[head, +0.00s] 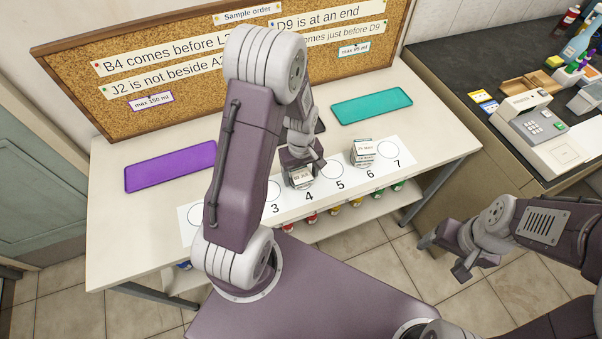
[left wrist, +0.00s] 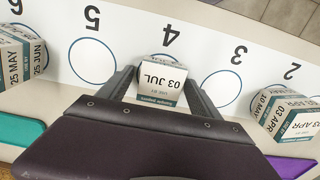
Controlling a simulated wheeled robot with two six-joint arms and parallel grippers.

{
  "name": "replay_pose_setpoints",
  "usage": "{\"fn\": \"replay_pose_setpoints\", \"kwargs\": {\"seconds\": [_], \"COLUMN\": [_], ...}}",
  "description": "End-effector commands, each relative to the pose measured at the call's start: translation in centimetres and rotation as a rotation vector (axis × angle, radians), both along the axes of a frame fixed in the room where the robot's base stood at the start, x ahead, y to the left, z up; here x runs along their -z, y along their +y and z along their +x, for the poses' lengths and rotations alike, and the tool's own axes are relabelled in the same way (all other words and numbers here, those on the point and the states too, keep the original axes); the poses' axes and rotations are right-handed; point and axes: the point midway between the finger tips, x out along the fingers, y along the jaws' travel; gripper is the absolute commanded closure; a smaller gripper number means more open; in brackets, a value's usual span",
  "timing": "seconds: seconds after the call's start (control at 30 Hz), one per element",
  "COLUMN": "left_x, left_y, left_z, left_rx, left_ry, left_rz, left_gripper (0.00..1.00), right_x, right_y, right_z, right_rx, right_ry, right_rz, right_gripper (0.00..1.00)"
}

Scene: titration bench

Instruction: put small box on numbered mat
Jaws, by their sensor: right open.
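A small white box labelled 03 JUL (left wrist: 160,80) sits between the fingers of my left gripper (head: 300,172), which are close against both its sides; it also shows in the head view (head: 302,180). The box is over the numbered mat (head: 246,217) at number 4, hiding most of that circle. I cannot tell whether it touches the mat. Circles 5 and 3 (left wrist: 222,92) look empty. Another white labelled box or stack (head: 364,151) stands at 6. White labelled boxes (left wrist: 288,112) are near 2, hidden by my left arm in the head view. My right gripper (head: 452,262) is open, away from the table.
A purple tray (head: 170,167) lies at the table's left, a teal tray (head: 371,106) at the back right. A corkboard with notes (head: 160,60) stands behind. Coloured-capped items sit on a shelf below the front edge. A dark counter with a register (head: 530,118) is right.

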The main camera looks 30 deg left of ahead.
Motion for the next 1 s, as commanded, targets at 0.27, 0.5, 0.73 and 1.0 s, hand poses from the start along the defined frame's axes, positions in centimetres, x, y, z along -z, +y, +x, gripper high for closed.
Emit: {"fn": "replay_pose_setpoints", "kwargs": {"seconds": [0.27,0.5,0.73,1.0], "left_x": [-1.7,-8.1,-11.8,-12.4], "left_y": [0.0,0.0,0.0,-1.1], "left_z": [0.1,0.2,0.1,-1.3], "left_rx": [0.000,0.000,0.000,0.131], "left_ry": [-0.004,-0.008,-0.003,-0.016], "left_rz": [0.000,0.001,0.000,0.000], "left_gripper": [0.26,0.26,0.26,0.26], "right_x": [-0.5,-1.6,-2.1,-2.1], "right_y": [0.0,0.0,0.0,0.0], "right_z": [0.0,0.0,0.0,0.0], "right_rx": [0.000,0.000,0.000,0.000], "right_ry": [0.000,0.000,0.000,0.000], "right_rz": [0.000,0.000,0.000,0.000], "right_gripper": [0.26,0.26,0.26,0.26]}}
